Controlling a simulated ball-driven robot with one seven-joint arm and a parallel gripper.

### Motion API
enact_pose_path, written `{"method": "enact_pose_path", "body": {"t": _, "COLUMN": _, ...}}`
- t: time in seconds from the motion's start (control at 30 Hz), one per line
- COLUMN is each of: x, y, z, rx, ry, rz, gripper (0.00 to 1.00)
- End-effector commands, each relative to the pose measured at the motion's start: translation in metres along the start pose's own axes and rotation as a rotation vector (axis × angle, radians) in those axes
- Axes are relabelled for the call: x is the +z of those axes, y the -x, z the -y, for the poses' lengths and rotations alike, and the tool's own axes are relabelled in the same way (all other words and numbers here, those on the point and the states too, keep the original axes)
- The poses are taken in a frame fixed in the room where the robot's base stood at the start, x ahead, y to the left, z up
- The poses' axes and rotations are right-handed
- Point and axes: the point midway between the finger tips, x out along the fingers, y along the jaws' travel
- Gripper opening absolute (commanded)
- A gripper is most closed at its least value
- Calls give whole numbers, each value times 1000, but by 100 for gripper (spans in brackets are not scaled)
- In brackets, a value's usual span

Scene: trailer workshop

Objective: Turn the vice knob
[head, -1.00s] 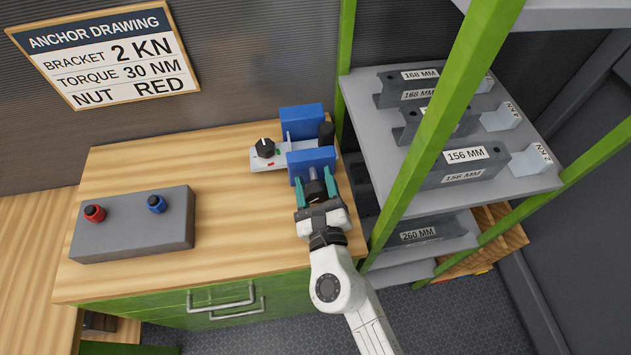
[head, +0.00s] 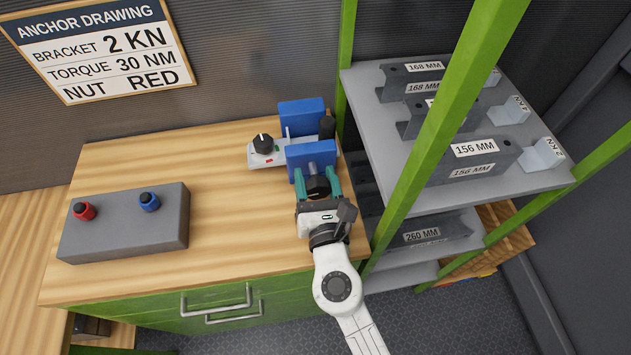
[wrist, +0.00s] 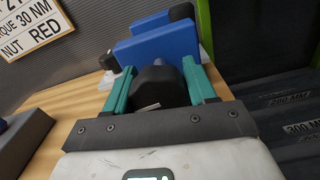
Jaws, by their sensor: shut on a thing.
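The vice has two blue jaws, the near one (head: 311,158) and the far one (head: 302,115), on a light grey base. Its black knob (head: 317,187) faces me at the front of the near jaw. My gripper (head: 318,185) has its teal fingers on either side of the knob and is shut on it. In the wrist view the knob (wrist: 160,87) sits between the fingers, with the near blue jaw (wrist: 158,52) behind it. A small light mark shows on the knob's face.
A black dial (head: 263,142) on a light panel is left of the vice. A grey block (head: 125,232) with red and blue knobs stands on the bench's left. A green-framed shelf (head: 470,185) with labelled brackets stands close on the right. The bench middle is clear.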

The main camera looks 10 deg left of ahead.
Motion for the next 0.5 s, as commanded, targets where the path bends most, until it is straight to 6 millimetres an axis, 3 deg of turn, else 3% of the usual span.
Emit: {"method": "enact_pose_path", "body": {"t": 0.5, "x": -3, "y": 2, "z": 0, "rx": 1, "ry": -424, "rz": -2, "gripper": 25}}
